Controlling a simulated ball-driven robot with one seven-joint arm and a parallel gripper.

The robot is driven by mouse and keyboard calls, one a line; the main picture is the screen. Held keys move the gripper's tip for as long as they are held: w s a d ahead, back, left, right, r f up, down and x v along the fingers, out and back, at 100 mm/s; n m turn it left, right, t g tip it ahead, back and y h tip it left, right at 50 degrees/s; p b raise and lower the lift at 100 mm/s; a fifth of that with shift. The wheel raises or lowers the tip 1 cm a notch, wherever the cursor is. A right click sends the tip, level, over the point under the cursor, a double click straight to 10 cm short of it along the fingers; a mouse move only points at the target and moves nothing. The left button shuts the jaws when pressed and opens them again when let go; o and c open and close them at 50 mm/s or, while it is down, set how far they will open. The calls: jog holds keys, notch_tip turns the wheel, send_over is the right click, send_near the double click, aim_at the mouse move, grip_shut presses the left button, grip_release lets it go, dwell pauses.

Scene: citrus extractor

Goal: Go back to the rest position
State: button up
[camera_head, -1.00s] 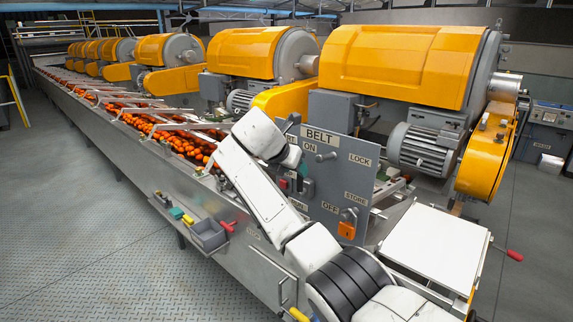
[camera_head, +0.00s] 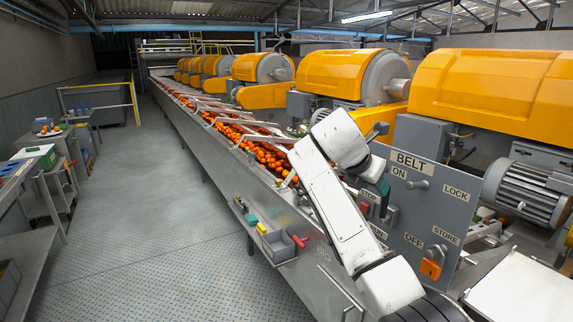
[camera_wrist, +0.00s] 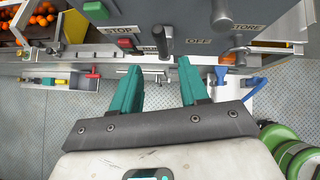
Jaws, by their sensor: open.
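My gripper (camera_wrist: 161,88) is open and empty in the wrist view, its two teal fingers spread apart. They point at the lower part of the grey control panel (camera_wrist: 194,20), just below the STOP and OFF labels. In the head view my white arm reaches up in front of the panel (camera_head: 408,229), and the gripper is mostly hidden at its left edge. The panel carries BELT, ON, OFF, LOCK and STORE labels. An orange padlock (camera_head: 430,269) hangs at its lower part. A red button (camera_head: 364,208) sits beside the STOP label.
A long conveyor with oranges (camera_head: 272,160) runs back along yellow-covered machines (camera_head: 493,90). A small ledge on its side holds a grey bin (camera_head: 278,246) and a red-handled tool (camera_head: 299,241). Benches (camera_head: 40,185) stand at left. The floor (camera_head: 190,200) between is clear.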

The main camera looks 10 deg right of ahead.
jog(key=s+a+f+m+y, duration=0.3)
jog(key=s+f+m, duration=0.3)
jog(key=f, duration=0.7)
jog(key=s+a+f+m+y, duration=0.25)
jog(key=s+f+m, duration=0.25)
jog(key=s+f, duration=0.55)
jog(key=s+f+m+y, duration=0.1)
jog(key=s+f+m, duration=0.25)
jog(key=s, duration=0.45)
jog(key=s+f+m+y, duration=0.1)
jog(key=s+f+m, duration=0.1)
jog(key=s+m, duration=0.45)
jog(key=s+f+m, duration=0.2)
jog(key=s+m, duration=0.1)
jog(key=s, duration=0.7)
jog(key=s+d+f+m+g+b, duration=0.1)
jog(key=s+f+g+b, duration=0.1)
jog(key=s+f, duration=0.6)
jog(key=shift+s+d+f+g, duration=0.3)
jog(key=shift+s+g, duration=0.5)
jog(key=shift+s, duration=0.3)
